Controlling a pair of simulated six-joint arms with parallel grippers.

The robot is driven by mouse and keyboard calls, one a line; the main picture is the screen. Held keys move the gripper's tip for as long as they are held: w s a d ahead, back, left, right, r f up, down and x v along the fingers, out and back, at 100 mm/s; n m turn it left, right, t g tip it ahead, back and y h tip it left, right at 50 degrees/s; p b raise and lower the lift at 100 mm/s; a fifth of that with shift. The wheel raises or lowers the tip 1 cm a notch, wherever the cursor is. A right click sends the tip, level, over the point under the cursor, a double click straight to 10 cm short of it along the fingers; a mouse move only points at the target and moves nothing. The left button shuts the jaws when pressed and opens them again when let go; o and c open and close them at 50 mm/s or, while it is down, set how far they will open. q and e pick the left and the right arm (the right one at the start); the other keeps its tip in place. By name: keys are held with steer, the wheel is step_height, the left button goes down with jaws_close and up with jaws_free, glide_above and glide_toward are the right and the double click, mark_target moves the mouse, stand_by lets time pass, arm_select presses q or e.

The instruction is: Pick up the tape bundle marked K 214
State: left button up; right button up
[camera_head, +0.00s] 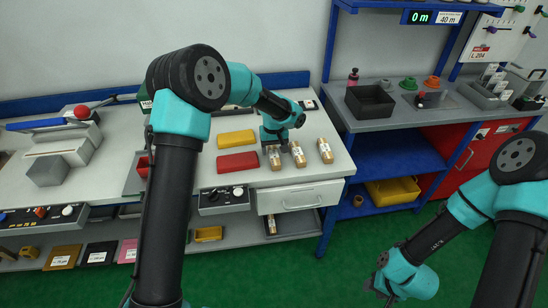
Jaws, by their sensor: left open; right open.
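Three tan tape bundles with white labels stand in a row at the right front of the white bench: a left one (274,160), a middle one (298,157) and a right one (325,151). Their print is too small to read, so I cannot tell which is K 214. My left gripper (283,147) is open, pointing down over the left and middle bundles. Its fingertips are partly hidden, and I cannot tell whether they touch a bundle. My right gripper (378,289) is open and empty, low over the green floor at the lower right.
A similar small labelled item (271,226) is on the lower shelf. A black bin (370,101) stands on the grey side bench. My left arm hides part of the white bench.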

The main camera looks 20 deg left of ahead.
mark_target(274, 154)
arm_select(q)
steer(key=shift+f, duration=1.6)
steer(key=c, duration=1.1)
